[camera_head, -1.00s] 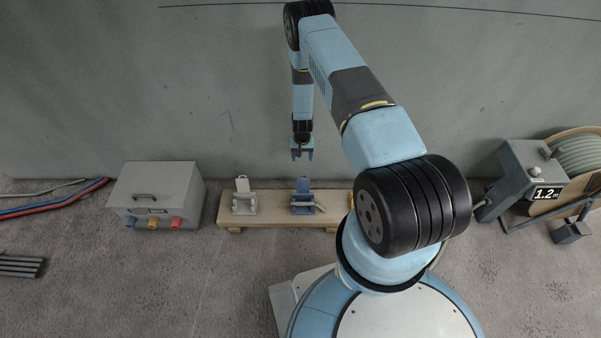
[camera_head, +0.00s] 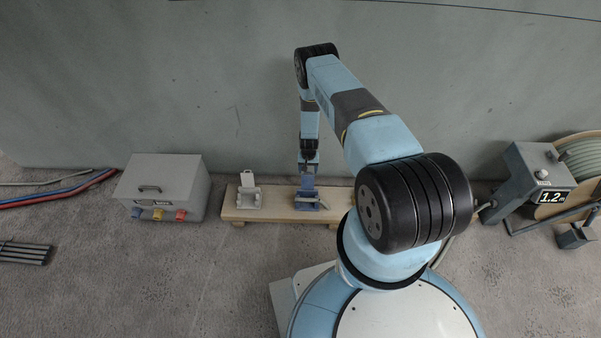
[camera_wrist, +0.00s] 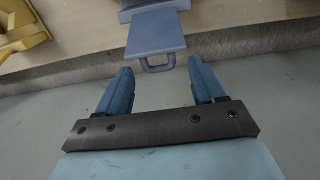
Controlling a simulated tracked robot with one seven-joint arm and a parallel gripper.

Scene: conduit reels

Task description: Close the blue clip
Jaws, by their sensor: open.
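The blue clip (camera_head: 306,203) stands on a low wooden board (camera_head: 240,214), with its lid raised upright and a short grey piece lying across its base. In the wrist view the lid (camera_wrist: 155,32) shows as a flat blue plate with a small loop at its end. My gripper (camera_head: 308,176) is directly over the clip, pointing down. In the wrist view its two blue fingers (camera_wrist: 157,68) are apart, with the loop near the gap between their tips. Whether they touch it I cannot tell. The lower part of the clip is cut off there.
A white clip (camera_head: 248,192) stands left on the board, also raised. A yellow clip (camera_wrist: 22,28) is mostly hidden behind my arm in the head view. A grey box (camera_head: 163,180) stands left, a cable reel (camera_head: 575,165) right. The wall is close behind.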

